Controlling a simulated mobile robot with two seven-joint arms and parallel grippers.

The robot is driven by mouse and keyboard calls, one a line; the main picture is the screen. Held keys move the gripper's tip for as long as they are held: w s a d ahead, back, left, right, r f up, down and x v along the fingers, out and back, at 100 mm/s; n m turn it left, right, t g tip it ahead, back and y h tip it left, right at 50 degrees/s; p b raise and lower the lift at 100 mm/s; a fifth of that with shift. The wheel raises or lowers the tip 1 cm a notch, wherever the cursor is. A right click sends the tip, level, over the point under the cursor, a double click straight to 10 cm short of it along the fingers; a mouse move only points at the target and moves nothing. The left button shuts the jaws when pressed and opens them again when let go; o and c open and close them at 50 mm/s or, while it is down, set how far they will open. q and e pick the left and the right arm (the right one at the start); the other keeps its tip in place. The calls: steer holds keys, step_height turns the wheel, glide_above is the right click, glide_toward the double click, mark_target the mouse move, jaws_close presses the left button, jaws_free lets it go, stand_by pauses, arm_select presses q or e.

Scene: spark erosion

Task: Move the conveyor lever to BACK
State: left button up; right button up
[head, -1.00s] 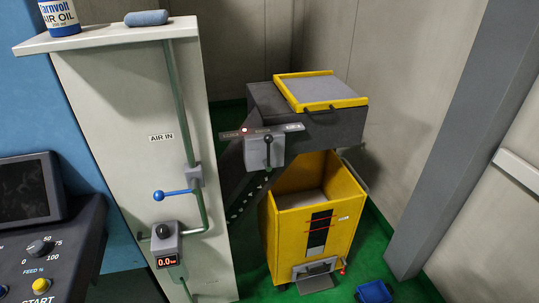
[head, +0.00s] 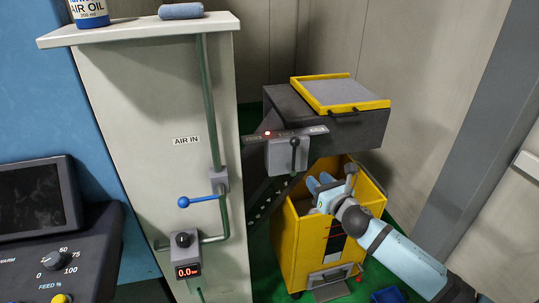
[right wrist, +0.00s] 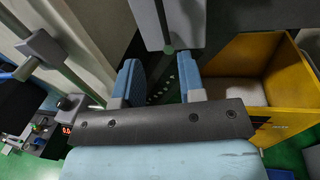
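The conveyor lever (head: 294,155) is a dark, near-vertical rod on a grey box (head: 275,157) at the front of the conveyor. A label strip (head: 313,131) with a lit red lamp runs above it; its words are too small to read. My right gripper (head: 319,183) is below and to the right of the lever, over the yellow bin, apart from the lever. In the right wrist view its two blue fingers (right wrist: 159,78) are spread with nothing between them. My left gripper is not in view.
The yellow bin (head: 287,245) stands under the conveyor's dark head (head: 350,132). A pale cabinet (head: 150,190) with a green pipe, blue valve handle (head: 197,201) and gauge stands left. A control panel (head: 60,255) is at lower left. A blue box (head: 388,295) lies on the floor.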

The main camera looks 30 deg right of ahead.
steer(key=p, duration=0.3)
glide_above(293, 170)
steer(key=shift+s+d+r+n, duration=0.15)
steer(key=shift+s+r+n, duration=0.15)
steer(key=shift+r, duration=0.1)
steer(key=shift+w+f, duration=0.1)
steer(key=shift+w, duration=0.45)
jaws_close()
